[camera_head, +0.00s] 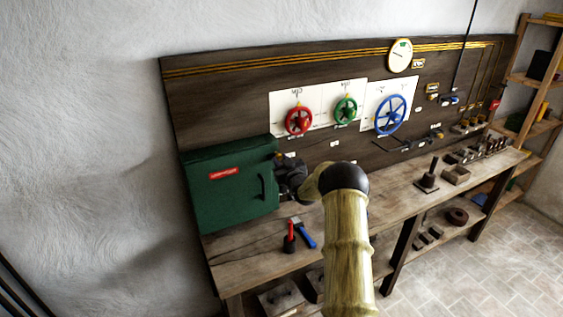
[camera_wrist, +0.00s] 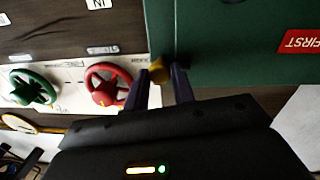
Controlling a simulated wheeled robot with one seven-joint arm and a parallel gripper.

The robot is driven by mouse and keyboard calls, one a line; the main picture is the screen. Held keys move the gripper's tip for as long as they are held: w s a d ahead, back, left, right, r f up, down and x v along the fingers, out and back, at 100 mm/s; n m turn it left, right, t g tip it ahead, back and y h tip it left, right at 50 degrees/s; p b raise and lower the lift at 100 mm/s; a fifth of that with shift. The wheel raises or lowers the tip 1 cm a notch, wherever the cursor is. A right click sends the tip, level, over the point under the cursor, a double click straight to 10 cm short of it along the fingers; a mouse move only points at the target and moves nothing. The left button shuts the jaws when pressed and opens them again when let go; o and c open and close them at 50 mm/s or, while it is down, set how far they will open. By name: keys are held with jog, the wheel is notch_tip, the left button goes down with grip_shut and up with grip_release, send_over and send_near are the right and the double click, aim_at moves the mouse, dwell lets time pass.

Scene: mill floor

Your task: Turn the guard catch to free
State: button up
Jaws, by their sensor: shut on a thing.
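The guard is a dark green box (camera_head: 230,190) with a red label, fixed to the left part of the dark board; its green face also fills the upper right of the wrist view (camera_wrist: 225,65). The guard catch (camera_wrist: 159,72) is a small brass-yellow piece at the guard's edge. My gripper (camera_wrist: 160,80) has its two dark fingers on either side of the catch and is shut on it. In the head view my gripper (camera_head: 285,172) is at the guard's right side, with the arm partly hiding the spot. The catch's exact angle is hard to tell.
Red (camera_head: 298,120), green (camera_head: 346,109) and blue (camera_head: 390,115) handwheels are on white panels right of the guard. A blue-handled tool (camera_head: 305,236) and a red-handled tool (camera_head: 289,240) are on the bench (camera_head: 240,262) below. Small blocks and parts sit further right.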

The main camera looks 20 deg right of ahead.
jog(key=shift+f+m+b, duration=0.1)
jog(key=shift+m+b, duration=0.3)
jog(key=shift+b, duration=0.15)
jog(key=m+b, duration=0.2)
jog(key=shift+b, duration=0.3)
jog(key=m+b, duration=0.2)
jog(key=m, duration=0.2)
jog(key=shift+m, duration=0.4)
jog(key=m, duration=0.2)
jog(key=m+b, duration=0.1)
jog(key=m, duration=0.2)
jog(key=shift+d+g+y, duration=0.15)
jog(key=shift+g+y, duration=0.15)
jog(key=m+b, duration=0.1)
jog(key=m, duration=0.3)
jog(key=shift+m+y+b, duration=0.3)
jog(key=shift+b, duration=0.1)
jog(key=o, duration=1)
jog(key=shift+s+r, duration=0.2)
